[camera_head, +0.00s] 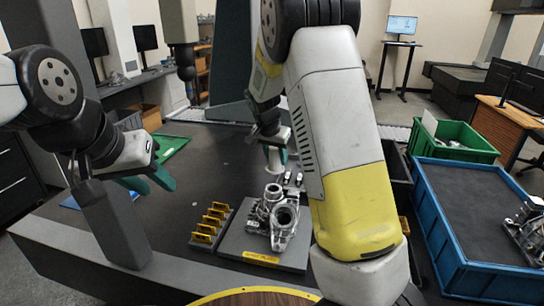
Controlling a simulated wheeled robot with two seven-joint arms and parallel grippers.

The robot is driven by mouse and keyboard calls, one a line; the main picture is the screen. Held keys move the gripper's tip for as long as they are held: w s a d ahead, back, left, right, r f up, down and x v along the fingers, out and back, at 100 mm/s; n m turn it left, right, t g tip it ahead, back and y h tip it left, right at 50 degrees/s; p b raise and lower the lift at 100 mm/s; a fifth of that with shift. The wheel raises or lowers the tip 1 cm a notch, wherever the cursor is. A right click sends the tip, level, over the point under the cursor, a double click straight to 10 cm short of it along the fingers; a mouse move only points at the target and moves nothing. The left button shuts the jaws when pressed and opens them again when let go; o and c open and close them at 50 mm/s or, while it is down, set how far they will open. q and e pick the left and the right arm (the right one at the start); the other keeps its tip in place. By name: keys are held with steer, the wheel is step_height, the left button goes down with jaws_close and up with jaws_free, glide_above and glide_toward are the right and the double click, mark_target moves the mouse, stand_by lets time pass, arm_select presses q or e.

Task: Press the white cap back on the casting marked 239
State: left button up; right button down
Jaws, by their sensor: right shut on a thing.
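A silvery metal casting (284,232) with round openings sits on a grey plate (236,241) in the middle of the dark table. A yellow label (262,257) is on the plate's front edge; its text is too small to read. My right gripper (274,165) is beyond the casting, its fingers pointing down. It is shut on a pale piece, seemingly the white cap (273,158), which is partly hidden between the teal fingers. My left gripper (148,186) is left of the casting, with its teal fingers apart and nothing between them.
A rack of yellow tags (211,222) stands just left of the plate. Small fittings (293,179) lie behind the casting. A green mat or tray (172,147) is at the back left. A green crate (466,141) and a blue-rimmed tray (447,239) are on the right. My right forearm hides the table's right part.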

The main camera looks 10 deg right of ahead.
steer(key=shift+w+a, duration=0.1)
steer(key=shift+a, duration=0.1)
steer(key=shift+f, duration=3.15)
steer(key=shift+f, duration=0.15)
steer(key=shift+c, duration=1.8)
jaws_free()
steer(key=shift+r, duration=3.5)
